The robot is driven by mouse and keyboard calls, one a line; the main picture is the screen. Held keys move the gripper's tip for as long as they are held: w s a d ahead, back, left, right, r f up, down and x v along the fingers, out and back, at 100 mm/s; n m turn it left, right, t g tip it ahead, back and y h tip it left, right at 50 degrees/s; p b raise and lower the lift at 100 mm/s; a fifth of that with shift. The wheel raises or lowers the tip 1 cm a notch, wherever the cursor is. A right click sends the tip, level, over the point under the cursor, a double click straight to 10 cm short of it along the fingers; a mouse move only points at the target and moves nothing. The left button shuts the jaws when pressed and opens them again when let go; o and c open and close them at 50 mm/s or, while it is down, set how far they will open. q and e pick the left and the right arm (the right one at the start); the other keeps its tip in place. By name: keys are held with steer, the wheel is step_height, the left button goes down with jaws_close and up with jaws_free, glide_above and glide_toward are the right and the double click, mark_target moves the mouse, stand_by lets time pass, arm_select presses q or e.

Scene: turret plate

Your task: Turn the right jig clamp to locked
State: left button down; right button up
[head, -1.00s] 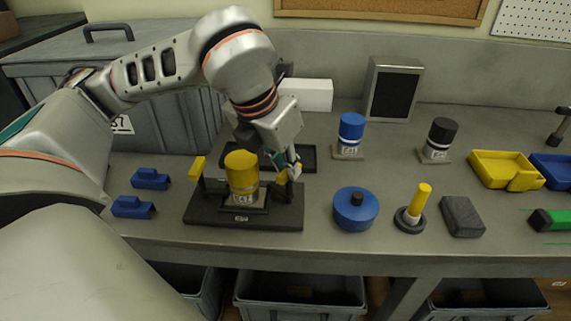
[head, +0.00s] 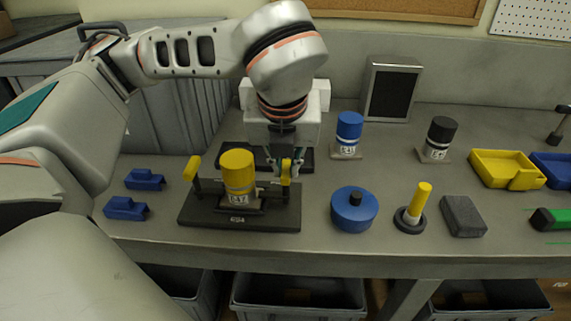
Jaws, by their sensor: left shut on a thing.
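The jig (head: 205,213) is a dark plate on the bench, holding a yellow-topped turret cylinder (head: 238,175) upright in its middle. The right jig clamp (head: 286,170) is a yellow handle on a post at the plate's right side and stands about upright. The left clamp (head: 191,168) is a yellow handle tilted on its post. My left gripper (head: 286,168) comes down from above and is shut on the right clamp's handle, its fingers partly covering it. My right gripper is not in view.
A blue round pot (head: 354,210), a yellow-handled stamp (head: 415,208) and a grey block (head: 462,216) stand right of the jig. Blue (head: 348,136) and black (head: 438,140) cylinders stand behind. Two blue brackets (head: 127,208) lie left.

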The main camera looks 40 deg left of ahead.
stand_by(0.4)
arm_select(q)
steer(key=c, duration=2)
jaws_free()
steer(key=shift+c, duration=0.2)
steer(key=v, duration=1.2)
steer(key=shift+w, duration=0.1)
